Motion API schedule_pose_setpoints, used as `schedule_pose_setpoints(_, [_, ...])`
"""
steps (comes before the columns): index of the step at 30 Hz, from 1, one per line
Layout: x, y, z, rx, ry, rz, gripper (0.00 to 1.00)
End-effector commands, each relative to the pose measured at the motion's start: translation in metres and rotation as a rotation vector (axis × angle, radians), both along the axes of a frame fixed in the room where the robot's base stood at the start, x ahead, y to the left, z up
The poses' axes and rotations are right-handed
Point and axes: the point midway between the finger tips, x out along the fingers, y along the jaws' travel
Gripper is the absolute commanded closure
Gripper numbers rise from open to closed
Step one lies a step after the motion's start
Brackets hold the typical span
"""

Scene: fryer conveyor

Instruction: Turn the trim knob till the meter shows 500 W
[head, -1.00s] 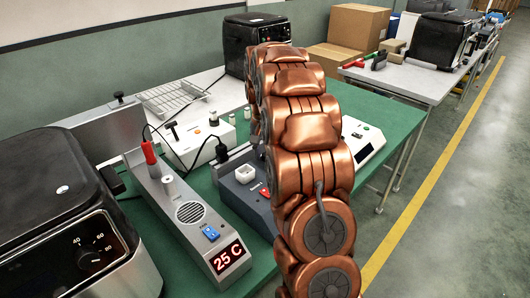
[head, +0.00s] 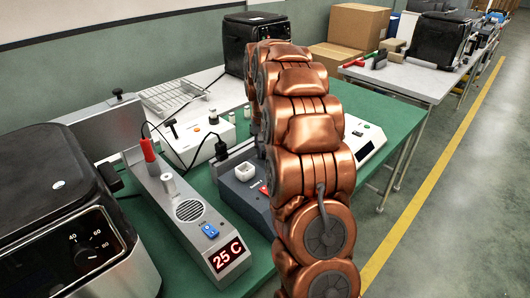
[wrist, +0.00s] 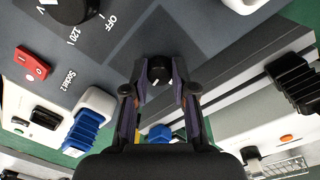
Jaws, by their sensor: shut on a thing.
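In the wrist view a small black knob (wrist: 160,71) with a white pointer mark sits on a dark grey panel (wrist: 120,50). The two fingers of my gripper (wrist: 159,92) are closed on it from both sides. In the head view my copper arm hides my gripper and the knob. No watt reading shows in either view. The only lit display I can read (head: 227,254) shows "25 C" on a grey unit with a blue switch (head: 209,230).
A red switch (wrist: 32,63) and a larger black knob (wrist: 70,8) are on the panel. A dark grey box (head: 242,196) with a white socket stands left of my arm. A black fryer (head: 55,200) stands at the left. Green table surface (head: 375,107) lies clear behind my arm.

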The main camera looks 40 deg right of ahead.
Motion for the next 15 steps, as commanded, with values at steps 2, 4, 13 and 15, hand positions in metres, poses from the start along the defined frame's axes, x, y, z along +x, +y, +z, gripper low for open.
schedule_pose_setpoints(2, [0.0007,0.0005,-0.0013,0.000,-0.002,0.066,1.00])
schedule_pose_setpoints(4, [0.0005,0.0006,-0.0011,-0.001,-0.003,0.127,1.00])
schedule_pose_setpoints(13, [0.0001,0.0006,-0.0005,0.000,0.000,0.364,1.00])
schedule_pose_setpoints(15, [-0.0002,0.0005,-0.0005,0.001,-0.001,0.408,1.00])
